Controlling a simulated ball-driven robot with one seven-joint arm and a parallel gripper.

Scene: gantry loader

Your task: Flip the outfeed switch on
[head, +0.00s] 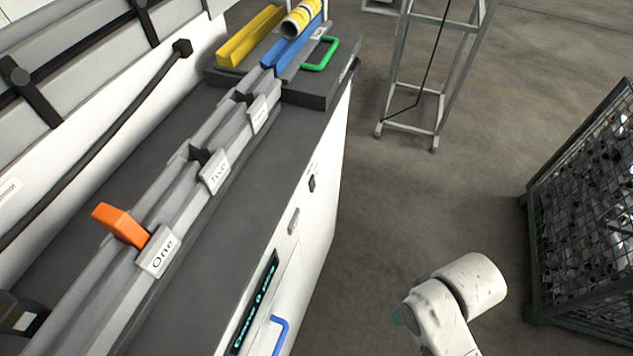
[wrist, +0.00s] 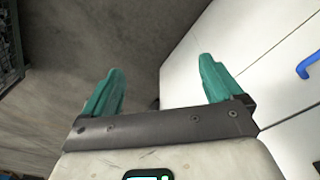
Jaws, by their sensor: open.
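On the white side panel of the machine, a small dark switch (head: 312,183) sits below a tiny label I cannot read. A grey fitting (head: 293,221) is lower on the same panel. I cannot tell from the markings which one is the outfeed switch, or its position. In the wrist view my gripper (wrist: 160,68) is open and empty, its two teal fingers apart. In the head view a bit of teal finger shows beside my arm, right of the panel and apart from it. The switch does not show in the wrist view.
The panel also carries a dark display (head: 255,305) and a blue handle (head: 281,334). An orange block (head: 121,224) stands by the slot labelled One. A wire-mesh crate (head: 585,205) stands at right, and a metal frame (head: 435,75) at the back. Floor between is clear.

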